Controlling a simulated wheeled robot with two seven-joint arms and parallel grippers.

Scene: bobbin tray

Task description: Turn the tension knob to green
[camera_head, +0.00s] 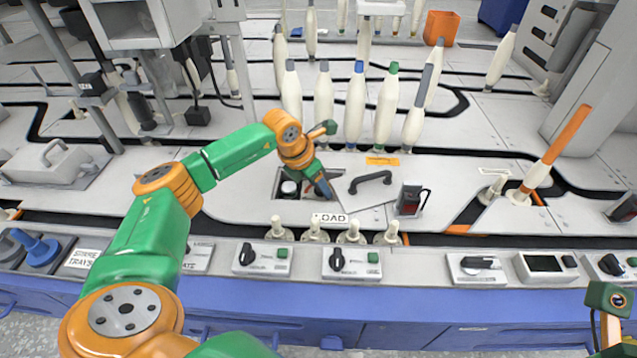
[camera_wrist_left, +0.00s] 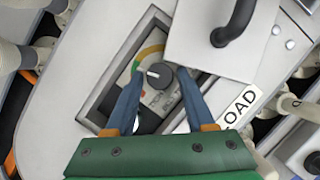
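The tension knob (camera_wrist_left: 160,75) is a round dark knob with a white pointer mark, set in a recessed box (camera_wrist_left: 112,98). Its pointer faces left in the left wrist view. A coloured arc (camera_wrist_left: 150,51) with green and yellow-orange parts curves beside it; which colour the pointer meets is hard to tell. My left gripper (camera_wrist_left: 160,78) has its two blue fingers apart, one on each side of the knob, with small gaps seeming to show. In the head view my left gripper (camera_head: 322,186) reaches into the recess and hides the knob.
A grey cover plate (camera_head: 361,205) with a black handle (camera_head: 370,181) lies at the recess's right edge. A small dark device (camera_head: 409,198) stands right of it. Several bobbins, one blue-tipped (camera_head: 355,105), stand behind. Several pegs (camera_head: 316,230) and switch boxes (camera_head: 352,262) are in front.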

